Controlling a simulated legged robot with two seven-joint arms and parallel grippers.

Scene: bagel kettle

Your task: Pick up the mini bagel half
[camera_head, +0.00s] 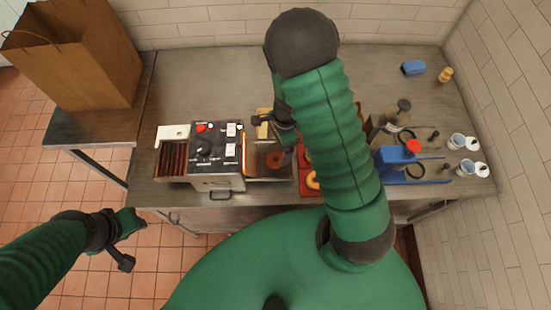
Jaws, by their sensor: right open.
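A yellow-orange ring (313,180), which looks like a bagel half, lies on a red tray (306,191), partly hidden by my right arm. My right gripper (270,136) is open above the table, just beyond the brown piece, and partly hidden by my arm. I see nothing held in it. My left gripper (134,240) is open and empty over the floor, left of the table's front edge.
A toaster-like machine (216,155) with a slotted rack (172,160) stands left of the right gripper. Blue holder (392,157), bottles and white cups (457,141) crowd the right side. A paper bag (75,55) stands at left. The table's back is mostly clear.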

